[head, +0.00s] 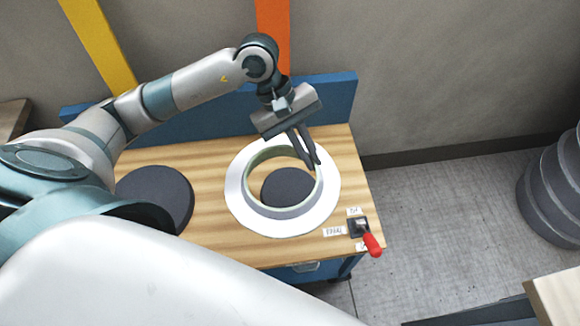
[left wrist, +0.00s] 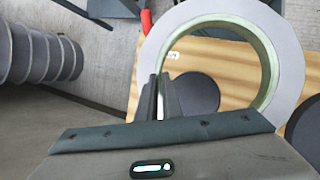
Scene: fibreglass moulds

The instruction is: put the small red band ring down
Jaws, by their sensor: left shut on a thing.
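A pale ring (head: 233,200) with a wide white flange and a greenish inner wall is over the right part of the wooden table top. I see no red band on it. It also shows in the left wrist view (left wrist: 289,60), where its wall passes at my fingers. My left gripper (head: 316,164) is shut on the ring's wall at its far right side; its fingers also show in the left wrist view (left wrist: 165,98). A dark disc (head: 288,187) shows through the ring's opening. I cannot tell whether the flange touches the table. My right gripper is not in view.
Another dark round disc (head: 155,193) lies on the table (head: 215,235) to the left. A blue panel (head: 338,98) stands behind. A grey ribbed drum (head: 555,190) is at far right.

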